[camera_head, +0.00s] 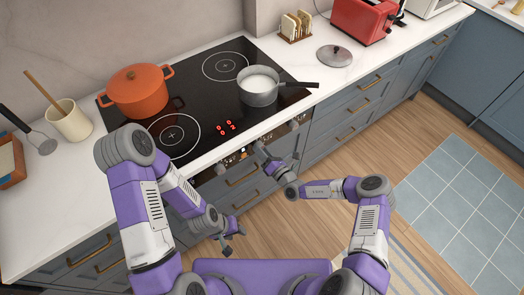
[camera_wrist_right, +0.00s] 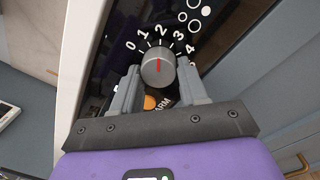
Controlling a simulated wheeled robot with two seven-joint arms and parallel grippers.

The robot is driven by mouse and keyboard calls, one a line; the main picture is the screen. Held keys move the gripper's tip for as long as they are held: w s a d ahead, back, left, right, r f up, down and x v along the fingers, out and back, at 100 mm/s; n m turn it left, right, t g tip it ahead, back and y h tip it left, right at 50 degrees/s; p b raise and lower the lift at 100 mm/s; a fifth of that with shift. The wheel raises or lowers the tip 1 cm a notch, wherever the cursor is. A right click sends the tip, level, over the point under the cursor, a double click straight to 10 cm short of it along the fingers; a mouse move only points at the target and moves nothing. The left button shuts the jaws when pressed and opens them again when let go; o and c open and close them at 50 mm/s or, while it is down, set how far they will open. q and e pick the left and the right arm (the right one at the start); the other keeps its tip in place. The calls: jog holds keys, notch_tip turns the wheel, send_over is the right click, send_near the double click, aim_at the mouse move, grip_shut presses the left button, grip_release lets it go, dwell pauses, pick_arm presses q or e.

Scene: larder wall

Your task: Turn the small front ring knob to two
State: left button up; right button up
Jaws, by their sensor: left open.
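The small front ring knob (camera_wrist_right: 158,67) is a grey round knob with a red pointer line. In the right wrist view its pointer stands almost straight up, at about the 2 on the printed 0 to 4 scale. My right gripper (camera_wrist_right: 159,75) has one finger on each side of the knob, with the fingers close against it. In the head view my right gripper (camera_head: 262,153) is at the stove's front panel and hides this knob. My left gripper (camera_head: 232,236) is open and empty, low in front of the cabinets. The red display (camera_head: 226,128) shows several digits, one looking like a 2.
An orange pot (camera_head: 138,92) and a grey saucepan (camera_head: 258,88) with white contents stand on the black hob (camera_head: 200,95). The saucepan's handle points right, over the counter. Other knobs (camera_head: 294,122) sit along the front panel.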

jog(key=o, duration=0.4)
jog(key=shift+c, duration=0.2)
jog(key=p+v, duration=0.1)
jog(key=v, duration=0.6)
jog(key=shift+s+d, duration=0.2)
jog(key=shift+s, duration=0.05)
jog(key=shift+a, duration=0.1)
